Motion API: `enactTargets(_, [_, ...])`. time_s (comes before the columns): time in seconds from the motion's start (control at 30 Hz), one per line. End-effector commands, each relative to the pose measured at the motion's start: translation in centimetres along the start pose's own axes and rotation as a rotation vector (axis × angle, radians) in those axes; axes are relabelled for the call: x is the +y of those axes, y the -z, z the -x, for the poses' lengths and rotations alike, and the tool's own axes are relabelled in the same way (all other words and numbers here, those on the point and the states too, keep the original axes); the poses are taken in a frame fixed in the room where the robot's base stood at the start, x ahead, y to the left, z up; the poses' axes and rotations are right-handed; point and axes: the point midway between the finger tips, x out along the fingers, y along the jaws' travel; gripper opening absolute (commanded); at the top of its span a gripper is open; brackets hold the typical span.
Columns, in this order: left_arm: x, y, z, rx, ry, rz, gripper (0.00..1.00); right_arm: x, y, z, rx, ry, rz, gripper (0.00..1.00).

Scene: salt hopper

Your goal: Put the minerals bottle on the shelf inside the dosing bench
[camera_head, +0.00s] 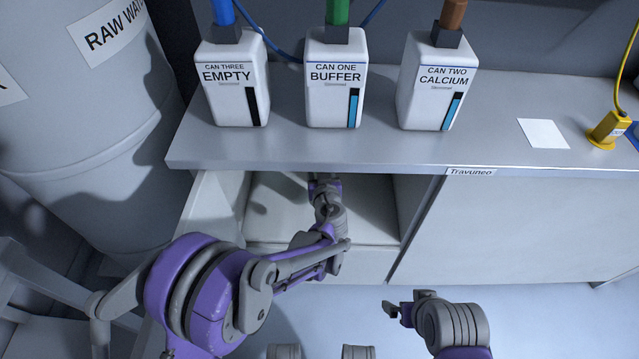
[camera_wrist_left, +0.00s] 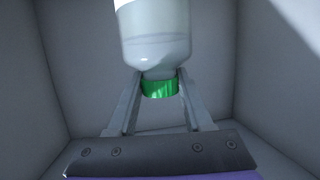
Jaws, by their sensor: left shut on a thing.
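The minerals bottle (camera_wrist_left: 153,40) shows in the left wrist view as a clear, whitish body with a green cap (camera_wrist_left: 160,88). My left gripper (camera_wrist_left: 159,80) is shut on it at the neck and cap, one finger on each side. In the head view my left arm reaches into the open compartment of the dosing bench (camera_head: 420,144), and the left gripper (camera_head: 324,185) is partly under the bench top. The bottle is hidden there. I cannot tell whether the bottle touches the shelf (camera_head: 275,217). My right gripper (camera_head: 405,309) is outside, in front of the bench; its jaw opening is unclear.
The compartment has a left side wall (camera_head: 216,205) and a right side wall (camera_head: 415,208) close around my left arm. Three labelled cans, empty (camera_head: 230,95), buffer (camera_head: 335,95) and calcium (camera_head: 432,95), stand on the bench top. A raw water tank (camera_head: 85,140) is at the left.

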Motion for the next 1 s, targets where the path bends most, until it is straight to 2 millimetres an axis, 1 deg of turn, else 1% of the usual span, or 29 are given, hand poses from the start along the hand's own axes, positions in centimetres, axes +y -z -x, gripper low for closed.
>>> enactTargets(0.03, [0.0, -1.1, -0.4, 0.0, 0.0, -0.001, 0.0, 0.0, -0.2, -0.6, -0.002, 0.0, 0.0, 1.0])
enactTargets(0.27, [0.0, -3.2, -1.0, 0.0, 0.0, -0.002, 0.0, 0.0, -0.3, -1.3, -0.004, 0.0, 0.0, 1.0])
enactTargets(0.43, [0.0, -5.3, -1.7, 0.0, 0.0, -0.002, 0.0, 0.0, -0.6, -2.1, -0.007, 0.0, 0.0, 1.0])
enactTargets(0.7, [0.0, -5.4, -1.7, 0.001, 0.0, -0.002, 0.0, 0.0, -0.5, -2.1, -0.006, 0.0, 0.0, 1.0])
enactTargets(0.83, [0.0, -5.8, -1.8, 0.001, 0.0, -0.002, 0.0, 0.0, -0.6, -2.3, -0.007, 0.0, 0.0, 1.0])
enactTargets(0.87, [0.0, -5.8, -1.8, 0.0, 0.0, -0.001, 0.56, 0.0, -0.6, -2.3, -0.007, 0.0, 0.0, 1.0])
enactTargets(0.9, [0.0, -5.8, -1.8, 0.0, 0.0, -0.001, 0.63, 0.0, -0.6, -2.2, -0.007, 0.0, 0.0, 1.0])
enactTargets(1.0, [0.0, -5.7, -1.8, 0.0, 0.0, -0.001, 0.81, 0.0, -0.6, -2.2, -0.007, 0.0, 0.0, 1.0])
